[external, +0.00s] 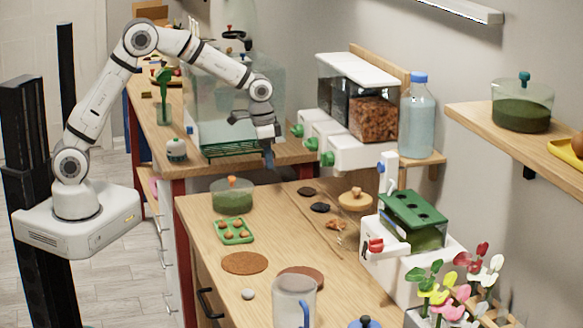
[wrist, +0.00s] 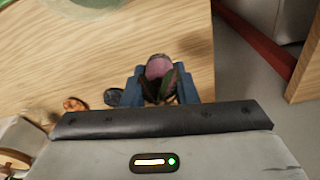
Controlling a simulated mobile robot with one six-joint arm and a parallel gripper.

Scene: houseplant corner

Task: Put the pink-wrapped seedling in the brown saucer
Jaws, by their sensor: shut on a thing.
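My gripper (wrist: 160,85) has its blue fingers shut on the pink-wrapped seedling (wrist: 158,68), whose dark green leaves show between the fingers in the wrist view. In the external view my gripper (external: 268,158) hangs above the back edge of the wooden counter, and the seedling cannot be made out there. Two flat brown discs lie near the front of the counter: a speckled one (external: 245,263) and a redder one (external: 301,271), partly hidden behind a clear jug. I cannot tell for sure which is the brown saucer; both are well away from my gripper.
The clear jug (external: 294,303) stands in front of the redder disc. A green tray (external: 234,231), a lidded glass bowl (external: 232,196) and small dark discs (external: 320,207) lie on the counter. White dispensers (external: 349,150) and a green-lidded box (external: 413,212) line the right side.

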